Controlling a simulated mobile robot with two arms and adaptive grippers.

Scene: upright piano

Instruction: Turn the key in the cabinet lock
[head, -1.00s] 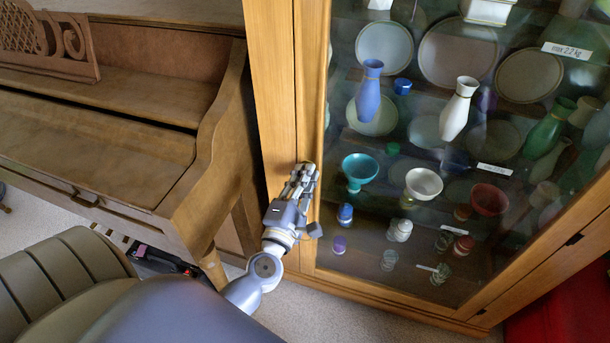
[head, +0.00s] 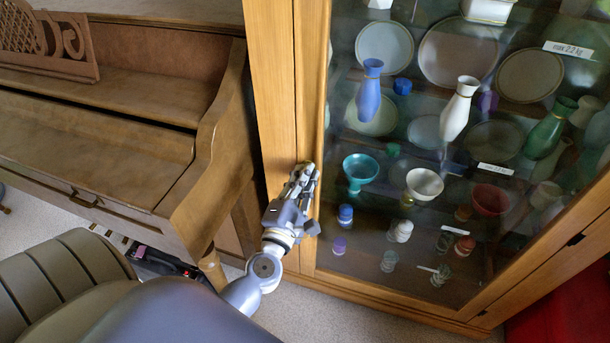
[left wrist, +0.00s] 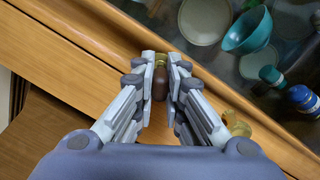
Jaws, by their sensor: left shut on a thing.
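The glass-fronted wooden cabinet (head: 311,120) stands at the centre and right in the head view. My left gripper (head: 305,170) is at the wooden edge of its door, left of the glass. In the left wrist view, my left gripper (left wrist: 161,75) is shut on a small brown piece with a brass-coloured part, which I take to be the key (left wrist: 160,82). It sits between the fingertips against the door frame. The lock itself is hidden behind the fingers and the key. My right gripper is not in view.
A wooden upright piano (head: 110,140) stands close on the left, with a brown padded seat (head: 60,270) in front. Behind the glass are vases, bowls and plates, such as a blue vase (head: 368,92). A small yellow thing (left wrist: 237,124) shows beside the right finger.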

